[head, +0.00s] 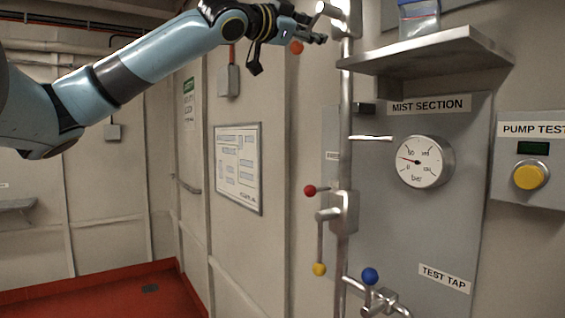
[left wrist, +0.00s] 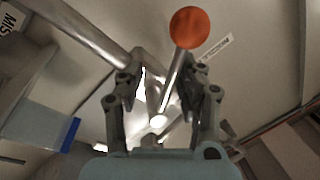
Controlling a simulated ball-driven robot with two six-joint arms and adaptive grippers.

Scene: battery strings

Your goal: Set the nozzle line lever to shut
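A lever with an orange ball knob (head: 297,47) shows at the top of the head view, on the upper valve of the vertical pipe (head: 342,100). My left gripper (head: 315,29) is beside this valve, with the knob just below its fingers. In the left wrist view my left gripper (left wrist: 167,85) is open, its two fingers well apart. The orange knob (left wrist: 188,27) is beyond the fingertips there, and its metal stem (left wrist: 172,80) runs back between the fingers. I cannot tell whether a finger touches the stem. My right gripper is not in view.
Lower on the pipe are levers with a red knob (head: 310,190), a yellow knob (head: 319,269) and a blue knob (head: 370,276). A metal shelf (head: 430,52) juts out right of the pipe. A gauge (head: 425,161) and a yellow button (head: 529,177) are on the wall.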

